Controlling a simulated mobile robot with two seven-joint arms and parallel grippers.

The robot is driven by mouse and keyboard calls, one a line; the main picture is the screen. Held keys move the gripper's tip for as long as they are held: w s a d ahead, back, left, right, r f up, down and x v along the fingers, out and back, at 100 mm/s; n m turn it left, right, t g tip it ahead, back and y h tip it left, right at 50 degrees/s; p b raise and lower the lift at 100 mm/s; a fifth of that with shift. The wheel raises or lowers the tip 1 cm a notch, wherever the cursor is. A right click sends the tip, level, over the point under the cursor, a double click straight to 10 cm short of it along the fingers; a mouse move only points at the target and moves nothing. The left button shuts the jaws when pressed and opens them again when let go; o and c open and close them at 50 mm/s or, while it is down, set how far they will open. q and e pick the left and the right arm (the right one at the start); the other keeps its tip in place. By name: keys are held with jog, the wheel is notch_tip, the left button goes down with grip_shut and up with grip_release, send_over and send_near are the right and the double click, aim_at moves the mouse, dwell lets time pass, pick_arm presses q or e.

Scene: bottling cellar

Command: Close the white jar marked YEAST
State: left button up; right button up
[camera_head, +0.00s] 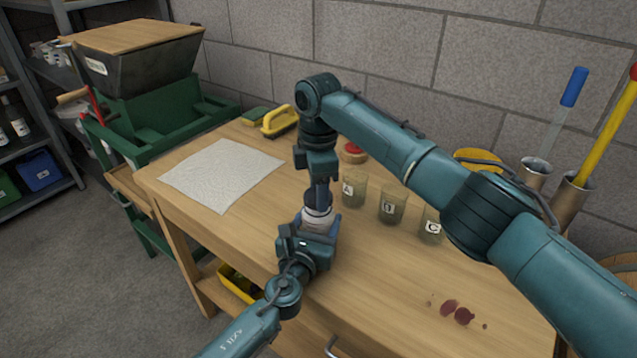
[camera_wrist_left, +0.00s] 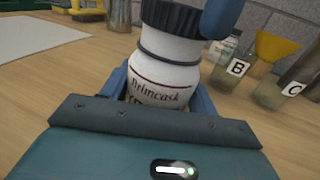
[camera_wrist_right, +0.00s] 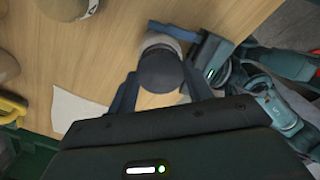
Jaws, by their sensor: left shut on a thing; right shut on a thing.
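The white jar (camera_head: 317,212) stands on the wooden bench, mostly hidden by my grippers in the head view. In the left wrist view the jar (camera_wrist_left: 165,82) shows the word "Brimcask"; the line below is cut off by my gripper. A black ribbed lid (camera_wrist_left: 174,17) is on its mouth, with a dark ring lower on the neck. My left gripper (camera_head: 312,228) is shut around the jar's body. My right gripper (camera_head: 319,197) points down from above, shut on the lid, which shows between its fingers in the right wrist view (camera_wrist_right: 160,70).
Glass jars A (camera_head: 354,191), B (camera_head: 391,206) and C (camera_head: 432,225) stand right of the jar, close to my right arm. A pale sheet (camera_head: 222,174) lies on the left. A yellow-handled brush (camera_head: 280,121) is at the back. Dark red stains (camera_head: 457,313) mark the front right.

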jog(key=shift+f, duration=0.55)
dwell(0.4)
